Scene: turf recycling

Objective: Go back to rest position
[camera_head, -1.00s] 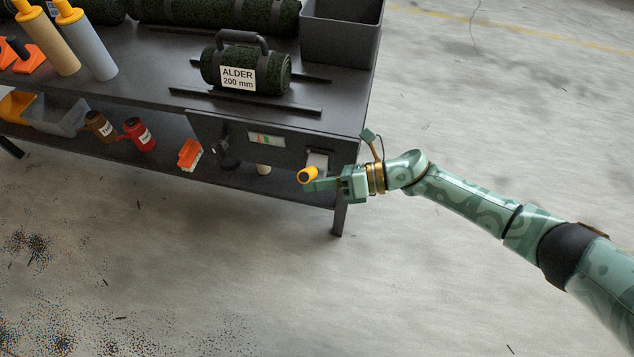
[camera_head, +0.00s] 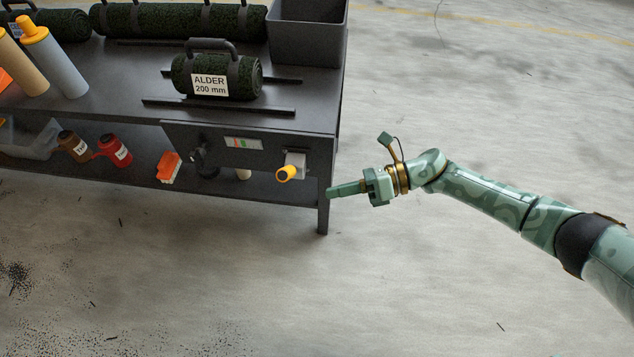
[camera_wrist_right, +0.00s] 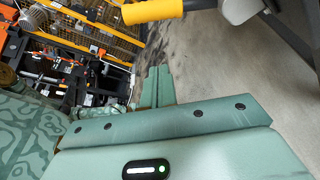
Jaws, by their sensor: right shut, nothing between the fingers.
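My right gripper (camera_head: 332,191) is shut and empty in the head view. It is beside the right front corner of the dark workbench (camera_head: 240,118), to the right of a yellow-tipped handle (camera_head: 286,173) on the bench's front panel. A gap shows between the fingertips and the handle. In the right wrist view the closed fingers (camera_wrist_right: 157,88) point away from the camera, and the yellow handle (camera_wrist_right: 152,11) crosses the top edge. My left gripper does not show.
An ALDER turf roll (camera_head: 215,76) lies on the bench between dark bars. A grey bin (camera_head: 308,30) stands at the bench's right end. The lower shelf holds a red bottle (camera_head: 114,150) and an orange-and-white brush (camera_head: 168,167). The concrete floor to the right is clear.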

